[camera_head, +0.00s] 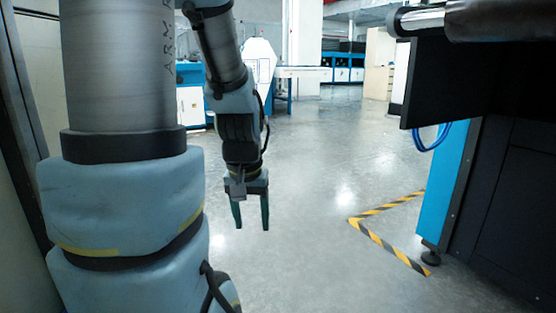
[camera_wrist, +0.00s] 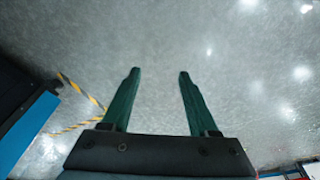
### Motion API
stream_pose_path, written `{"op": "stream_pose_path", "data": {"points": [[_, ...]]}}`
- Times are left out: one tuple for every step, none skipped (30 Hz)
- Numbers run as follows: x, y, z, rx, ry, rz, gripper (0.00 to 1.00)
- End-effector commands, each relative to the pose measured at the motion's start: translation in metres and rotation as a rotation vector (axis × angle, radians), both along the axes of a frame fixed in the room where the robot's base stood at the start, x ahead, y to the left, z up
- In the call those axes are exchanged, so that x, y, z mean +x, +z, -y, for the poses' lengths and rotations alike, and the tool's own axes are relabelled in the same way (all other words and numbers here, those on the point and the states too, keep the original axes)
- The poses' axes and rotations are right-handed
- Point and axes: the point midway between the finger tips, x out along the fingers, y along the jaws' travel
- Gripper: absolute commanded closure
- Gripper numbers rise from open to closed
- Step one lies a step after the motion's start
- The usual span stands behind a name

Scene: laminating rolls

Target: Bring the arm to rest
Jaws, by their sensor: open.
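My gripper (camera_head: 251,221) hangs from my arm near the middle of the head view, with its green fingers pointing down over the bare grey floor. The fingers are apart and nothing is between them. In the wrist view my gripper (camera_wrist: 157,75) also shows its two fingers spread, with only the floor behind them. It touches nothing.
A blue and black machine (camera_head: 455,190) stands at the right, with a roll (camera_head: 500,18) at its top. Yellow-black floor tape (camera_head: 385,241) lies beside it. The grey floor (camera_head: 320,150) in the middle is clear. Blue-and-white cabinets (camera_head: 343,74) stand far back.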

Motion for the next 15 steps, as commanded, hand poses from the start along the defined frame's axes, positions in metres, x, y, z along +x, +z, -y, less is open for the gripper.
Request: {"op": "stream_pose_path", "data": {"points": [[-0.018,-0.008,-0.009,0.014,0.015,-0.038,0.40],[-0.029,-0.014,-0.013,0.022,0.024,-0.059,0.40],[-0.022,0.006,-0.011,0.018,0.020,-0.044,0.40],[-0.021,0.012,-0.010,0.018,0.019,-0.043,0.40],[-0.021,0.018,-0.010,0.017,0.018,-0.042,0.40],[-0.021,0.026,-0.010,0.017,0.018,-0.042,0.40],[-0.021,0.033,-0.010,0.017,0.018,-0.042,0.40],[-0.021,0.039,-0.010,0.017,0.018,-0.042,0.40],[-0.021,0.048,-0.010,0.017,0.018,-0.042,0.40],[-0.021,0.056,-0.010,0.017,0.018,-0.041,0.40],[-0.020,0.063,-0.010,0.017,0.017,-0.041,0.40],[-0.020,0.074,-0.010,0.017,0.017,-0.041,0.40],[-0.020,0.083,-0.010,0.017,0.017,-0.041,0.40],[-0.020,0.092,-0.010,0.017,0.017,-0.041,0.40],[-0.020,0.105,-0.010,0.017,0.017,-0.041,0.40]]}}
